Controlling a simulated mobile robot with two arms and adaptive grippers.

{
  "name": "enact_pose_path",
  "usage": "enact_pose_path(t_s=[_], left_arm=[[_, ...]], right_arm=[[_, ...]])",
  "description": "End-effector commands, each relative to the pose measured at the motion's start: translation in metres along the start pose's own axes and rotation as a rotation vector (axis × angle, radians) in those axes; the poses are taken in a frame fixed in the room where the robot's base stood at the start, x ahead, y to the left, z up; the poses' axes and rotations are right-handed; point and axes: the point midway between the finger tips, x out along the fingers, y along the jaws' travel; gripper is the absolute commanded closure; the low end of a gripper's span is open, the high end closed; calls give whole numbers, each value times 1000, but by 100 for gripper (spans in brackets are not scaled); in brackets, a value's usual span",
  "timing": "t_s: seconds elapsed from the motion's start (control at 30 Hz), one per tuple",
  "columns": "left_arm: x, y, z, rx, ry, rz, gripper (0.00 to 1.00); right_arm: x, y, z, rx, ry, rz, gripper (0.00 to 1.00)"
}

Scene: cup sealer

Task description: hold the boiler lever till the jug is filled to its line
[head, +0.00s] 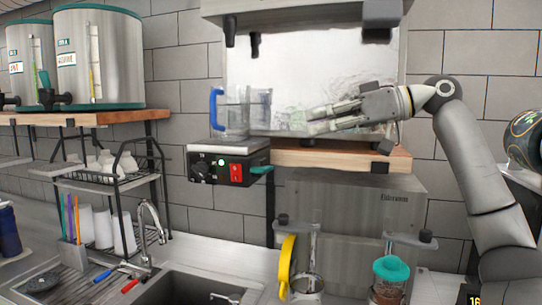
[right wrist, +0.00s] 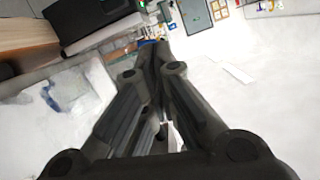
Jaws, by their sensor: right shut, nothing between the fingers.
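A clear jug (head: 240,112) with a blue handle on its left stands on a grey-topped unit with a red switch (head: 236,173). Its fill line and water level are too faint to make out. My right gripper (head: 310,121) reaches in from the right, its fingers pointing left towards the jug, with a gap between them. It is shut and empty; its closed fingers also show in the right wrist view (right wrist: 152,50). A steel appliance (head: 300,14) hangs above with dark fittings below it; I cannot tell which part is the boiler lever. My left gripper is out of view.
A wooden shelf (head: 335,156) runs under my right gripper. Two steel urns (head: 99,58) with taps stand on the left shelf. Below are a tap (head: 150,225), a sink (head: 185,288), a yellow-handled item (head: 287,265) and a teal-lidded cup (head: 391,270).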

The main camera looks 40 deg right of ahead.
Motion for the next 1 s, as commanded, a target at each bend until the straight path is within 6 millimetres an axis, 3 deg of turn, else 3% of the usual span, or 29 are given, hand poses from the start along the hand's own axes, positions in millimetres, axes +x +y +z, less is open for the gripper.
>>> enact_pose_path(t_s=[0.27, 0.77, 0.83, 1.0], left_arm=[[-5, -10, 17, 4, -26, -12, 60], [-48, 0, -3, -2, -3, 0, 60], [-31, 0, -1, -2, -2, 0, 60], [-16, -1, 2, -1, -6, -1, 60]], right_arm=[[10, 0, -1, 0, -3, 0, 100], [100, -2, -4, 1, -5, -2, 100], [105, 1, 13, 1, -1, -2, 100], [108, 0, 28, 1, -1, -2, 100]])
